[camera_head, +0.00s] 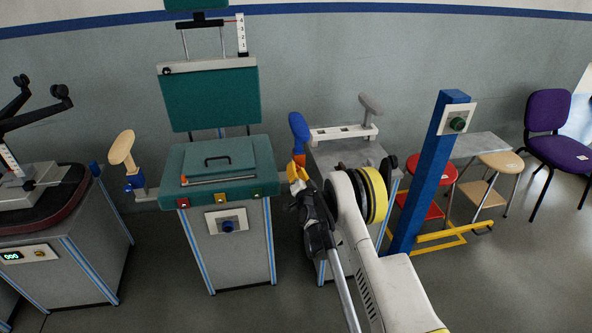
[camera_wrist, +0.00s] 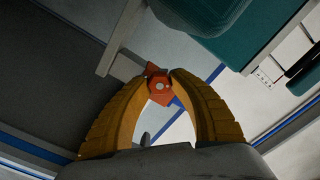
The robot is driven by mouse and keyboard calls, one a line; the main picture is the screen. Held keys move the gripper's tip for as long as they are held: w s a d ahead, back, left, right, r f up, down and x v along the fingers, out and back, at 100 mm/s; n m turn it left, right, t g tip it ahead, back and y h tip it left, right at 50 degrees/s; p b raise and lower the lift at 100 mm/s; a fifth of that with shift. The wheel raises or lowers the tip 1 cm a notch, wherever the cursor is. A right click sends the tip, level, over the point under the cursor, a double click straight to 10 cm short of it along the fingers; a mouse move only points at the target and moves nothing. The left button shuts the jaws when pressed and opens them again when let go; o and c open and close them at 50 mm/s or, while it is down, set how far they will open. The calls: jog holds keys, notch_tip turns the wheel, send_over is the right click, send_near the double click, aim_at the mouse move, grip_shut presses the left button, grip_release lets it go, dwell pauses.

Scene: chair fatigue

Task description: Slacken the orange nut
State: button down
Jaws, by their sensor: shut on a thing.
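The orange nut (camera_head: 299,159) sits below the blue armrest pad (camera_head: 299,126), at the right side of the green seat rig (camera_head: 219,165). In the wrist view the orange nut (camera_wrist: 157,84) is between the tips of my yellow fingers, with a pale round spot at its centre. My gripper (camera_head: 296,174) is at the nut in the head view, and in the wrist view my gripper (camera_wrist: 162,78) is closed on it. The fingers hide part of the nut in the head view.
A tan armrest (camera_head: 122,147) with a blue nut (camera_head: 135,182) is on the rig's left. A grey test stand (camera_head: 343,150) is close behind my arm. A blue post (camera_head: 430,172) stands to the right. Open floor (camera_head: 160,265) lies left of the rig.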

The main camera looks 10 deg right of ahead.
jog(key=n, duration=0.5)
jog(key=shift+r, duration=0.1)
dwell(0.5)
jog(key=c, duration=1.1)
grip_release()
jog(key=s, duration=0.7)
jog(key=shift+s, duration=0.2)
